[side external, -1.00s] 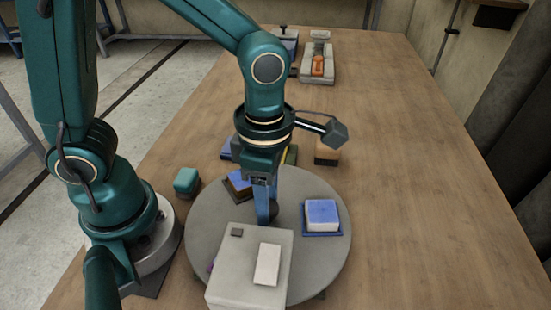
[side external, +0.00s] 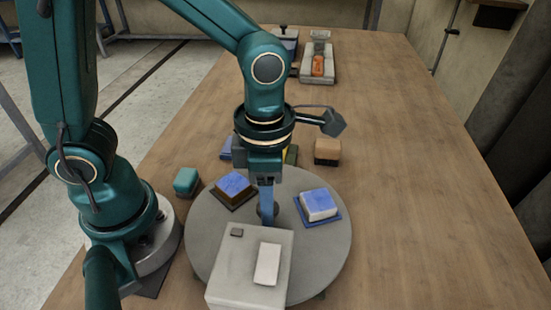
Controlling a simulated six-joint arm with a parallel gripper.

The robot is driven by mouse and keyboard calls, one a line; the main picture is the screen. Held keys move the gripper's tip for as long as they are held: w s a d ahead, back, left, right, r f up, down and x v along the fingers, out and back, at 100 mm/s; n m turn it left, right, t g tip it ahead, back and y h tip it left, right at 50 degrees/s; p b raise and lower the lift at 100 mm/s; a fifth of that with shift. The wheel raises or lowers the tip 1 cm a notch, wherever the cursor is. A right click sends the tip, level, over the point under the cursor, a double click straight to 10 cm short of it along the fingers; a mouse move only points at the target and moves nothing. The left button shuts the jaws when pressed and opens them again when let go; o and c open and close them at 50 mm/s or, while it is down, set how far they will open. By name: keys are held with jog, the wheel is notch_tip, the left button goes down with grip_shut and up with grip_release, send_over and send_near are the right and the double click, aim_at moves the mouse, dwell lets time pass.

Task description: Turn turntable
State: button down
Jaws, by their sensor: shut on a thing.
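The turntable (side external: 332,250) is a round grey disc on the wooden table. Two blocks with blue tops sit on dark or blue square pads on it: one at the left (side external: 234,189) and one at the right (side external: 319,205). My gripper (side external: 267,214) points straight down at the disc's middle, its blue fingers shut on a dark round knob (side external: 273,209). The fingers cover part of the knob. A pale grey box in front hides the near part of the disc.
The grey box (side external: 222,288) carries a white block (side external: 267,264) and a small dark piece. A teal block (side external: 187,181) stands left of the disc, a tan-and-dark block (side external: 327,151) behind it. A grey tray (side external: 318,72) lies far back. The table's right side is clear.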

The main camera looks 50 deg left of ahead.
jog(key=shift+c, duration=2.1)
grip_release()
jog(key=shift+r, duration=2.55)
